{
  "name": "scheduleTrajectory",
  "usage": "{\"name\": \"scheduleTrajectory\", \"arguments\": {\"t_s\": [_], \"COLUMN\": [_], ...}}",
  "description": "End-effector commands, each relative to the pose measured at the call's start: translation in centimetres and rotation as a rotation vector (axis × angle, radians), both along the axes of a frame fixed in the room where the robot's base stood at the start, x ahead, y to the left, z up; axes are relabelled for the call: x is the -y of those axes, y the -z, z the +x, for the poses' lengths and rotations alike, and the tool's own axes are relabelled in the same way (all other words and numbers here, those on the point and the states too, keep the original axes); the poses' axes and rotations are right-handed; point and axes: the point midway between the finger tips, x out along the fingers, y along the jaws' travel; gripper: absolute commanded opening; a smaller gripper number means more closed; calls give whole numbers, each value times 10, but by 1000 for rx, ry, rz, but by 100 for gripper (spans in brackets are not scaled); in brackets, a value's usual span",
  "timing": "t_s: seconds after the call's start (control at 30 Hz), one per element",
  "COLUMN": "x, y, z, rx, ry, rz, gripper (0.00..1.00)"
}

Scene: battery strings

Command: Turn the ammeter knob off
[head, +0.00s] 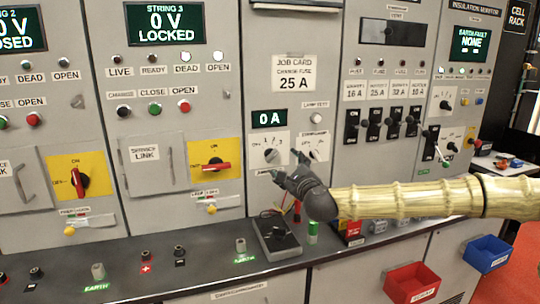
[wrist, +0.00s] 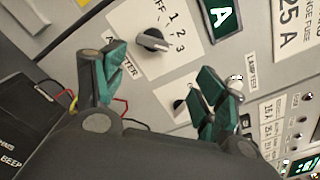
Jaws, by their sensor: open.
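The ammeter knob (head: 271,155) is a dark rotary knob on a white plate, under the small display reading 0 A. In the wrist view the ammeter knob (wrist: 152,40) shows large, with OFF, 1, 2 and 3 printed around it. Its white mark appears to be on the side of the 3, away from OFF. My gripper (head: 286,166) is in front of the panel, just below and right of the knob. In the wrist view my gripper (wrist: 161,62) has its green-padded fingers spread, with nothing between them. The knob lies beyond the fingertips, and no contact shows.
A second knob (head: 314,154) sits right of the ammeter knob, partly behind my gripper. A black box meter (head: 277,237) with wires stands on the ledge below. Red switch handles (head: 217,167) are to the left; black breakers (head: 374,130) are to the right.

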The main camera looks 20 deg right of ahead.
Motion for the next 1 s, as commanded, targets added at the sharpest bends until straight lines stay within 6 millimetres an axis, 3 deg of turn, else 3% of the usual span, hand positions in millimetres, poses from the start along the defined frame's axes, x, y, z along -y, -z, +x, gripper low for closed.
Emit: {"name": "scheduleTrajectory", "arguments": {"t_s": [0.23, 0.6, 1.0], "x": [-23, -26, -24], "y": [-1, 0, 2], "z": [42, 95, 108], "rx": [-2, -2, -3], "ry": [-25, -26, -25], "rz": [-4, -4, -4], "gripper": [71, 71, 71]}}
